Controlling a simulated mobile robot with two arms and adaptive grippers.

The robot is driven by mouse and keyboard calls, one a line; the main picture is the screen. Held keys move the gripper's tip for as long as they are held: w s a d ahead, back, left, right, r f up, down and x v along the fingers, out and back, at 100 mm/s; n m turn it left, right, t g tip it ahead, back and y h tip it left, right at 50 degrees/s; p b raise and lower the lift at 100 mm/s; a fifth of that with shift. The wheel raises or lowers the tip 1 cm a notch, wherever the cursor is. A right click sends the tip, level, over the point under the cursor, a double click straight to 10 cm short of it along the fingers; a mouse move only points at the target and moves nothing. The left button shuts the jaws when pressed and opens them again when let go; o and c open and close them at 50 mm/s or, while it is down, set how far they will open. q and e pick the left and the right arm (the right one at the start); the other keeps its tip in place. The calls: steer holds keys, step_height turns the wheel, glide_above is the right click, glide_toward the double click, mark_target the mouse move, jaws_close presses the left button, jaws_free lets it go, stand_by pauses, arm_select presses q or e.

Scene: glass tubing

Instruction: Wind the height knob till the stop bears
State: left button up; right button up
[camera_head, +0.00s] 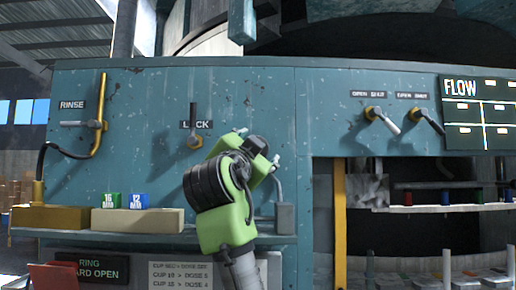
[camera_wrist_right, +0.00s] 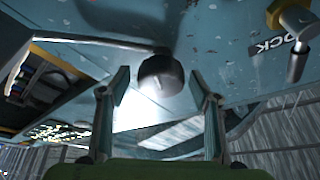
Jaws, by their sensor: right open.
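The height knob seems to be the dark, round knob (camera_wrist_right: 160,76) ahead of my right gripper (camera_wrist_right: 158,88) in the right wrist view. My right gripper is open, with one finger on each side of the knob's outline. I cannot tell whether the knob is between the fingertips or just beyond them; neither finger clearly touches it. In the head view my right gripper (camera_head: 260,145) is in front of the teal panel (camera_head: 300,95), and a dark round end (camera_head: 257,144) shows between its tips. I cannot make out the stop. My left gripper is not in view.
A LOCK lever (camera_head: 194,140) is left of my right gripper. A RINSE handle (camera_head: 97,124) is further left, and two levers (camera_head: 382,120) (camera_head: 428,120) are at right. Green and blue blocks (camera_head: 112,201) (camera_head: 138,201) stand on the ledge below. A bent rod (camera_head: 279,190) is close by my wrist.

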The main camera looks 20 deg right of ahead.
steer(key=v, duration=1.1)
steer(key=shift+r, duration=0.1)
steer(key=shift+c, duration=0.2)
